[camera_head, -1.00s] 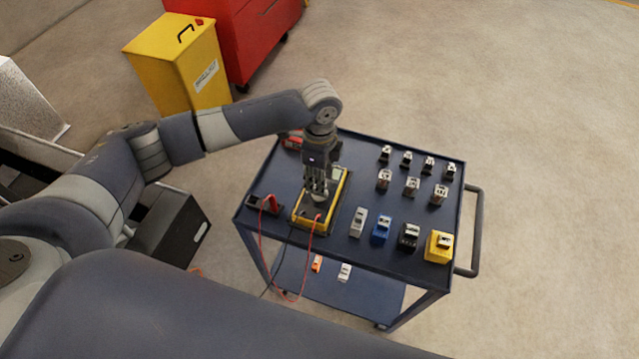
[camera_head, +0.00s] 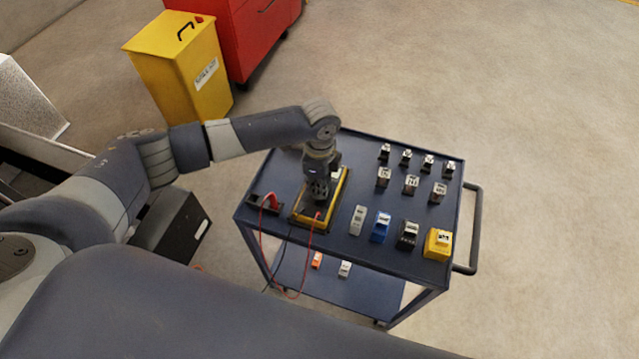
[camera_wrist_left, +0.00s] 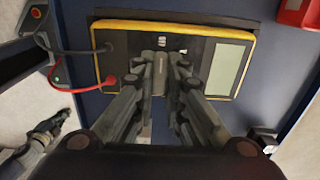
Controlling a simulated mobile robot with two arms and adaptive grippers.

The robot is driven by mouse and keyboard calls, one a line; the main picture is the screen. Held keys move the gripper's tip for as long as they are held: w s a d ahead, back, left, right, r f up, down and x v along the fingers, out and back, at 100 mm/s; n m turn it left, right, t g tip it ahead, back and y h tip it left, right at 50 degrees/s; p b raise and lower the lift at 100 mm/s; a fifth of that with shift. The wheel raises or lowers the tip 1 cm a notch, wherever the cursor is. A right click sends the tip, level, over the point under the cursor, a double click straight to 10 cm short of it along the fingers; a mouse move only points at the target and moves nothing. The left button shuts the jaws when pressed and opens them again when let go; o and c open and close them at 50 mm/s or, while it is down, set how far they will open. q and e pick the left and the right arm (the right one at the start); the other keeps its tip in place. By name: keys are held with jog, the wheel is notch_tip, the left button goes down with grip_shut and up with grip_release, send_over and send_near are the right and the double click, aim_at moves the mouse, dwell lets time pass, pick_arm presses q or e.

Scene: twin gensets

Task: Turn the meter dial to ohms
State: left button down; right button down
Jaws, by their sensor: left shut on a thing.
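The meter (camera_head: 338,191) has a yellow rim and a dark face and lies on the blue cart top. In the left wrist view the meter (camera_wrist_left: 122,50) shows a pale screen at its right end, with red and black leads plugged in at its left end. My left gripper (camera_head: 318,200) points down over the middle of the meter. In the wrist view the left gripper's fingertips (camera_wrist_left: 162,60) are close together at the middle of the face, shut on the dial, which they mostly hide. My right gripper is not in view.
The cart (camera_head: 340,240) carries several small blocks and modules right of the meter, including a yellow one (camera_head: 438,245). A probe holder (camera_head: 262,203) stands left of the meter. Red and black leads hang over the cart's front edge.

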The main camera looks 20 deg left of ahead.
pick_arm(q)
jog(key=shift+m, duration=0.3)
jog(key=m+p, duration=0.1)
jog(key=m, duration=0.7)
jog(key=shift+m, duration=0.4)
jog(key=m, duration=0.4)
jog(key=shift+m, duration=0.3)
jog(key=shift+m+b, duration=0.35)
jog(key=shift+m, duration=1.55)
jog(key=c, duration=1.6)
grip_release()
jog(key=shift+c, duration=0.2)
